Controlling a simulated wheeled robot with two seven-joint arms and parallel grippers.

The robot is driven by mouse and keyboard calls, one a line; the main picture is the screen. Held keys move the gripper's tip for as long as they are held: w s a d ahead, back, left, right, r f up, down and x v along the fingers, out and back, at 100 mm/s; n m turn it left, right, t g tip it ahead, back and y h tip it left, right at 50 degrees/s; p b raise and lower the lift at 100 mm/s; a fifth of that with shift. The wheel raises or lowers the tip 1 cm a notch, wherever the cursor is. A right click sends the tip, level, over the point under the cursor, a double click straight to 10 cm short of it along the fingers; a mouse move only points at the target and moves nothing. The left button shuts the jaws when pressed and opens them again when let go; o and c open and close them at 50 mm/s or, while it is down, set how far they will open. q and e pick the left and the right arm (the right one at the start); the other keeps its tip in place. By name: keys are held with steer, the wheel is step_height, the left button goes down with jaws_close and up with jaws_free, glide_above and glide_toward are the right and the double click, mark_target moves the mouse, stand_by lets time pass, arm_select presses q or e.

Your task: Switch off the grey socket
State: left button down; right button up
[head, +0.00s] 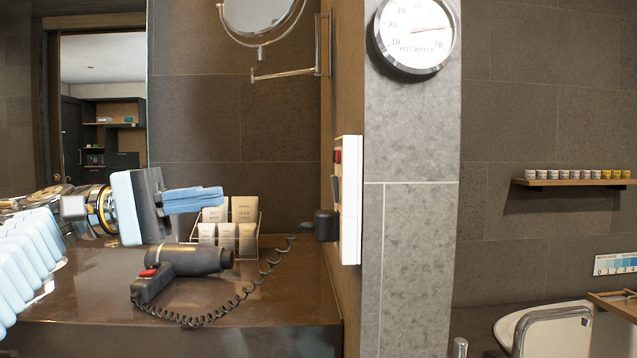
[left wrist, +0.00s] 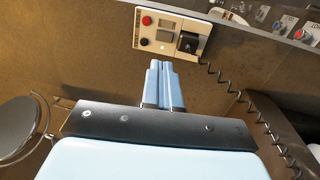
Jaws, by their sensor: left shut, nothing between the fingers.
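A pale wall panel (left wrist: 171,35) shows in the left wrist view. It carries a red button (left wrist: 146,20), a small black knob (left wrist: 144,42), a grey piece (left wrist: 165,35) and a black plug (left wrist: 188,42) with a coiled cord. In the head view the panel (head: 350,200) is nearly edge-on, with the black plug (head: 327,225) low on it; its switch faces are hard to read. My left gripper (head: 212,198) is shut and empty, left of the panel and apart from it. Its fingertips (left wrist: 163,65) point towards the panel. My right gripper is not in view.
A black hair dryer (head: 185,262) lies on the brown counter (head: 260,300), its coiled cord running to the plug. A rack of white packets (head: 228,226) stands behind my left gripper. A round mirror (head: 262,15) and a hot water dial (head: 415,33) hang above.

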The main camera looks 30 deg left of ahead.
mark_target(332, 182)
arm_select(q)
steer(key=x, duration=1.4)
steer(key=shift+w+p, duration=0.1)
steer(key=shift+p, duration=0.3)
steer(key=shift+w+d+r, duration=0.1)
steer(key=shift+d+r, duration=0.15)
